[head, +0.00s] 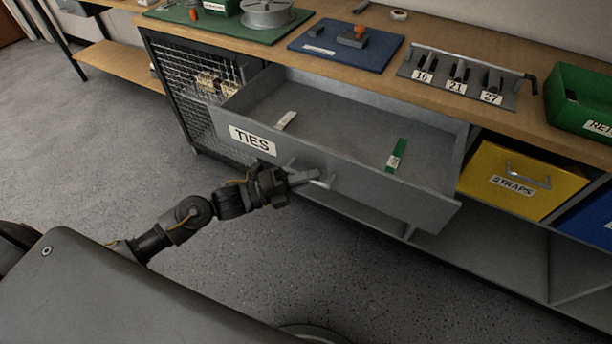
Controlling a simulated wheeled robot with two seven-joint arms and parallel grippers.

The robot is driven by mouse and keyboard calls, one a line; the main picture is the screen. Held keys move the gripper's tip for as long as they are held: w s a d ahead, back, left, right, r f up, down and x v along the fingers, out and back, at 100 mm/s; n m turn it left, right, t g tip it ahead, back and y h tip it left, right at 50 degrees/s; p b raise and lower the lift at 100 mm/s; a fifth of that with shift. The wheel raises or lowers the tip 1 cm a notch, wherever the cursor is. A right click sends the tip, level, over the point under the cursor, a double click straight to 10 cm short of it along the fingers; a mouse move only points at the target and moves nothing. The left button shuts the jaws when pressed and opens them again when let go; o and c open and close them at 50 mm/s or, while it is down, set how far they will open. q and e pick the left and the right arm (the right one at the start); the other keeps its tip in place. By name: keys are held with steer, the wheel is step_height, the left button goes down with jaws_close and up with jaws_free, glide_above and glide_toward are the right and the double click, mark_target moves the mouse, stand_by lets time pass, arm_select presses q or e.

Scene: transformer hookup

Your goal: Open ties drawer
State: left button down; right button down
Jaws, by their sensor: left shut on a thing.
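The grey ties drawer (352,146) with a white "TIES" label is pulled well out of the workbench. Inside it lie a small white item (286,120) at the left and a green item with a white tag (397,155) at the right. My left gripper (312,179) is at the drawer's front and shut on its metal handle (322,180), which the fingers partly hide. My right gripper is not in view.
A yellow "STRAPS" drawer (522,181) is shut to the right, with a blue one (590,220) beyond. The wooden worktop (330,50) holds a green mat, a blue mat (345,47), a numbered rack (468,79) and a green bin (582,100). Open floor lies in front.

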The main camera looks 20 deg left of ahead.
arm_select(q)
steer(key=c, duration=1.5)
jaws_free()
